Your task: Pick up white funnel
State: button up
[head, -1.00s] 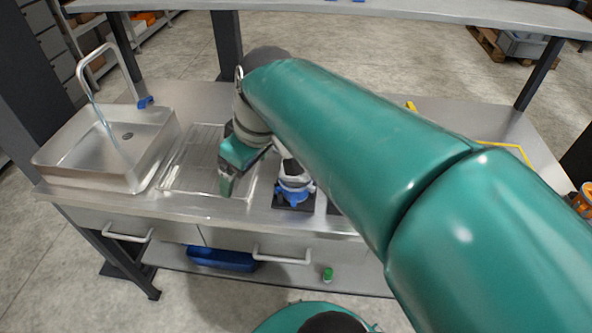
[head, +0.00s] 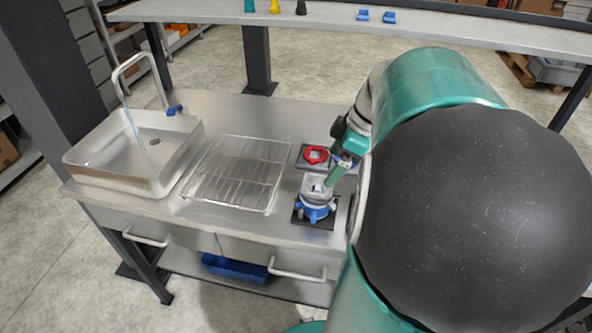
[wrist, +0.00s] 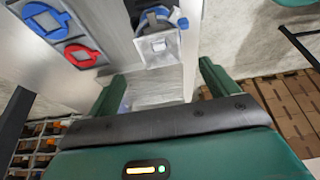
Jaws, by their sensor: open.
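The white funnel appears as a pale, square-mouthed piece (head: 315,186) standing in a blue ring holder (head: 315,211) near the front of the counter. In the wrist view the white funnel (wrist: 159,45) is beyond my fingertips, top centre, with blue parts around it. My gripper (head: 338,176) is just above and behind the funnel in the head view, with a green finger close to its rim. I cannot tell whether they touch. In the wrist view my gripper (wrist: 160,75) has its two green fingers wide apart, with nothing held between them.
A red ring (head: 316,155) on a dark base stands behind the funnel; a blue ring unit (wrist: 45,18) also shows. A wire rack (head: 238,172) and a sink (head: 135,152) lie to the left. An overhead shelf (head: 420,23) spans the back.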

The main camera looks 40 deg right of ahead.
aim_at(316, 187)
jog(key=x, duration=0.7)
jog(key=shift+f, duration=0.2)
jog(key=c, duration=1.1)
